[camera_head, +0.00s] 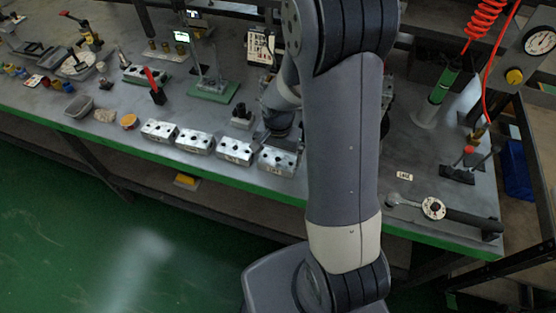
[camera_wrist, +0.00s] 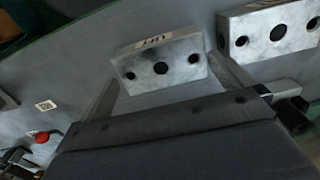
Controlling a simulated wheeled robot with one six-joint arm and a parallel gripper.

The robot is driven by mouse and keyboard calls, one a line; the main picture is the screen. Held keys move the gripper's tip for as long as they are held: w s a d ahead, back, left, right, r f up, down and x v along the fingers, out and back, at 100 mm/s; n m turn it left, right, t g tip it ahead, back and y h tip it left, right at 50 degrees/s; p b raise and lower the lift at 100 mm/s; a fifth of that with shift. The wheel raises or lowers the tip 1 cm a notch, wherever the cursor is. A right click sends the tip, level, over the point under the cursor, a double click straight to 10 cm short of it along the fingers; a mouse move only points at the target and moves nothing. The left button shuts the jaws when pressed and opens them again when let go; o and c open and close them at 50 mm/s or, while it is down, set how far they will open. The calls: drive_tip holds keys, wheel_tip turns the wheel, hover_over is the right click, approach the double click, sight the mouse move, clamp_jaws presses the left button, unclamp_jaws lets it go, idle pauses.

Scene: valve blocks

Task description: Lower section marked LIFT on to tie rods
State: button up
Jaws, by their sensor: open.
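The section marked LIFT (camera_wrist: 160,62) is a silver metal block with a row of dark holes. Its label appears upside down in the wrist view. It seems to be the right-hand block (camera_head: 278,161) of the row along the bench's front edge in the head view. My gripper (camera_wrist: 166,72) is open, with one finger on each side of this block at its near part. I cannot tell whether the fingers touch it. In the head view my arm hides most of the gripper. I cannot make out the tie rods in either view.
Similar silver blocks (camera_head: 236,151) stand to the left in the row; one neighbour (camera_wrist: 270,34) is close beside the right finger. A torque wrench (camera_head: 445,210) lies at the bench's right end. A small label plate (camera_head: 404,176) lies on clear bench (camera_head: 400,155).

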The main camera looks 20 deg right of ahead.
drive_tip(key=shift+a+f, duration=0.1)
drive_tip(key=shift+f, duration=1)
drive_tip(key=shift+c, duration=0.2)
drive_tip(key=c, duration=0.8)
drive_tip(key=shift+c, duration=0.3)
drive_tip(key=shift+r, duration=0.2)
